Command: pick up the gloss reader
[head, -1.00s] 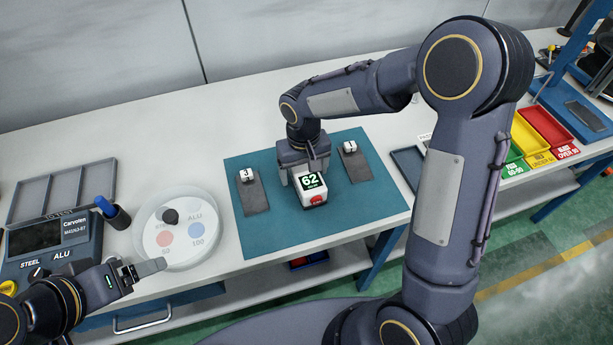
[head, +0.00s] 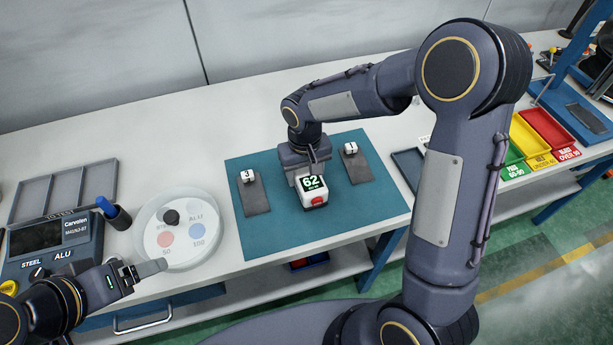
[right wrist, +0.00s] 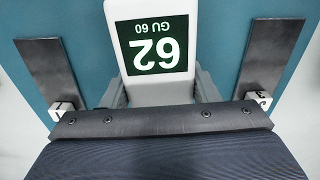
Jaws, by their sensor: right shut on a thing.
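The gloss reader (head: 313,196) is a small white box with a dark green screen reading 62 and a red patch on its front. It is at the middle of the teal mat (head: 290,230). My right gripper (head: 309,176) is over it from behind, shut on its sides. In the right wrist view the reader (right wrist: 157,45) sits between the fingers, its screen showing "62" and "GU 60" upside down. The lower part of its body is hidden by the gripper there. My left gripper (head: 150,268) is at the lower left, away from the reader; its jaw gap does not show clearly.
Dark flat plates with white numbered tags lie left (head: 254,194) and right (head: 357,167) of the reader. A round white dish (head: 180,258) and a tester (head: 50,245) are at left. Green, yellow and red trays (head: 548,130) are at right. The bench behind is clear.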

